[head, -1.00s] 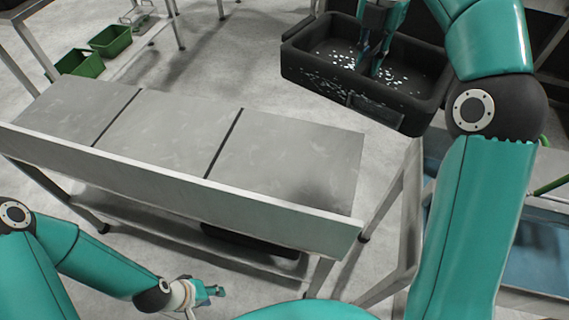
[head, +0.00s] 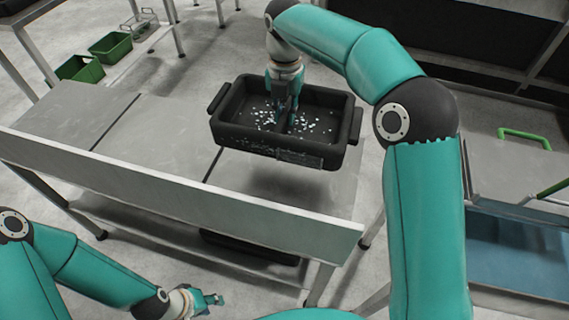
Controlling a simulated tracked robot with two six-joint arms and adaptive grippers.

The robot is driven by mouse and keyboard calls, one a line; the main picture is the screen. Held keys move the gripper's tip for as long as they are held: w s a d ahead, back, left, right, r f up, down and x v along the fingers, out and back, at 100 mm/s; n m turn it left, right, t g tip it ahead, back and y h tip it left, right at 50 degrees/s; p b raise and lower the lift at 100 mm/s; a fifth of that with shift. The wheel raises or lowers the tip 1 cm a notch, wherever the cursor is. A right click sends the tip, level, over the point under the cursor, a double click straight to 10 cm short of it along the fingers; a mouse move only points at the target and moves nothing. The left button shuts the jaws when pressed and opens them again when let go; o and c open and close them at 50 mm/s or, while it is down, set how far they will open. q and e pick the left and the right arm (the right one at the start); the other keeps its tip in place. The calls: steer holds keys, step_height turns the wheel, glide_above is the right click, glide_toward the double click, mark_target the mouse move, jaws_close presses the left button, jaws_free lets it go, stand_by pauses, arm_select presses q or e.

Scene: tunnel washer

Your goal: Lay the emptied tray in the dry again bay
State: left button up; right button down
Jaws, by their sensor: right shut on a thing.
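The black tray (head: 235,140) has a raised handle at each end and white specks scattered over its inside floor. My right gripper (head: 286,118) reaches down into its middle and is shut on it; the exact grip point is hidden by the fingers. The tray is roughly level and appears to hang just above the right part of the grey bench. The bench top (head: 150,140) is split into three bays by dark lines, with no readable labels. The left and middle bays are bare. My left gripper (head: 212,301) is low at the bottom left, away from the bench; its finger gap is unclear.
A raised metal lip (head: 180,187) runs along the bench's near side. A dark object (head: 250,248) lies on the shelf below. Green crates (head: 110,46) stand at the far left. A blue-floored basin (head: 515,250) and green handle (head: 524,136) are at the right.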

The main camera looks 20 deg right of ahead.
mark_target(285, 128)
step_height(285, 128, down, 17)
steer(key=shift+d+f, duration=0.1)
stand_by(0.3)
steer(key=c, duration=1.1)
jaws_free()
steer(key=shift+c, duration=0.2)
step_height(285, 128, up, 12)
steer(key=shift+r, duration=0.1)
